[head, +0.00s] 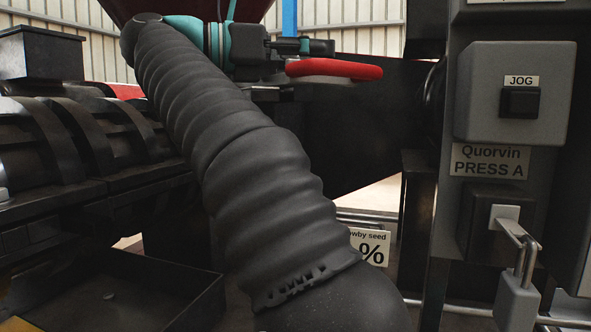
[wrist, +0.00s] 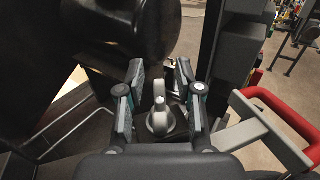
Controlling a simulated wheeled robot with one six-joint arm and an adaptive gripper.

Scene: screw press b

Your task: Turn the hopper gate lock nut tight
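The lock nut appears to be the grey metal piece (wrist: 160,118) with a round base and an upright wing, in the middle of the wrist view. My gripper (wrist: 160,82) is open, with its dark, teal-edged fingers on either side of this piece. A narrow gap shows on both sides, so the fingers seem apart from it. In the head view my gripper (head: 318,47) is at the top centre, just above a red handle (head: 335,68). The nut cannot be made out there, behind the gripper. The red handle also shows at the right of the wrist view (wrist: 285,122), on a pale metal bar.
A dark post (wrist: 227,45) stands right of the fingers, and a large dark rounded body (wrist: 120,35) lies ahead on the left. In the head view, a jog button box (head: 515,95) and a padlocked switch (head: 497,222) are at right. Dark press housing (head: 75,150) fills the left.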

